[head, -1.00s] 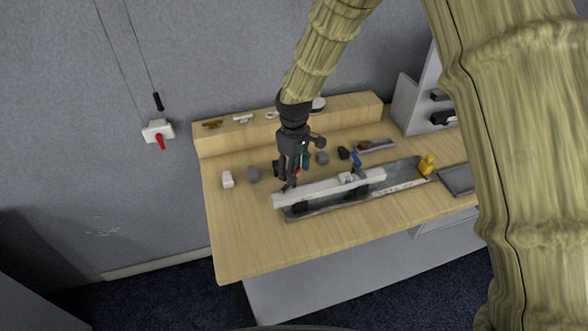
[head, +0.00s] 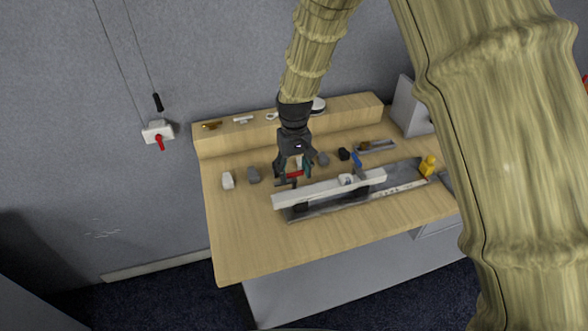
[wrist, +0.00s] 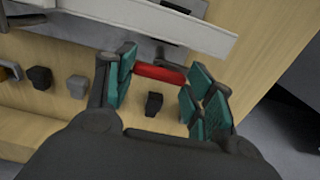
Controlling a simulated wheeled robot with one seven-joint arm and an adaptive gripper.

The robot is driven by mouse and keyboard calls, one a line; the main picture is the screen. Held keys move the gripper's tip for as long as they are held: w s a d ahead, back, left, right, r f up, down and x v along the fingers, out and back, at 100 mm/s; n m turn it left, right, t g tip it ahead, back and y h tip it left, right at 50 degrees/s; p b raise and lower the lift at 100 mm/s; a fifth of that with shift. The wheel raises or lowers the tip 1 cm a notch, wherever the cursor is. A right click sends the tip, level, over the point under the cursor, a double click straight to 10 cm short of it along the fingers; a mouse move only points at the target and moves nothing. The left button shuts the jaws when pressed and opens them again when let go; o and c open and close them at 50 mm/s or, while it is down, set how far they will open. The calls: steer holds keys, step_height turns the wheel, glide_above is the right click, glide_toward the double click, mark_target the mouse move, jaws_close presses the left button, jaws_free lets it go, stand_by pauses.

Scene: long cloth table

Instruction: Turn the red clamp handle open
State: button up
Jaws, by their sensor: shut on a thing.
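The red clamp handle (head: 295,175) shows as a short red bar between my gripper's fingers, beside the left end of a long pale bar (head: 325,189). In the wrist view the red handle (wrist: 160,73) spans the gap between the teal-padded fingers. My gripper (head: 291,177) reaches down to the table and is shut on the handle; it also shows in the wrist view (wrist: 158,76). The handle's ends and pivot are partly hidden by the fingers. A blue handle (head: 356,159) stands farther right along the bar.
Several small blocks lie near my gripper, including a white one (head: 228,180) and a black one (head: 344,154). A yellow object (head: 428,166) stands at the grey rail's right end. A raised wooden ledge (head: 225,141) runs behind. The front tabletop (head: 245,245) is clear.

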mark_target(294, 172)
stand_by(0.4)
steer(key=o, duration=1)
steer(key=shift+r, duration=0.1)
step_height(294, 172, up, 12)
stand_by(0.4)
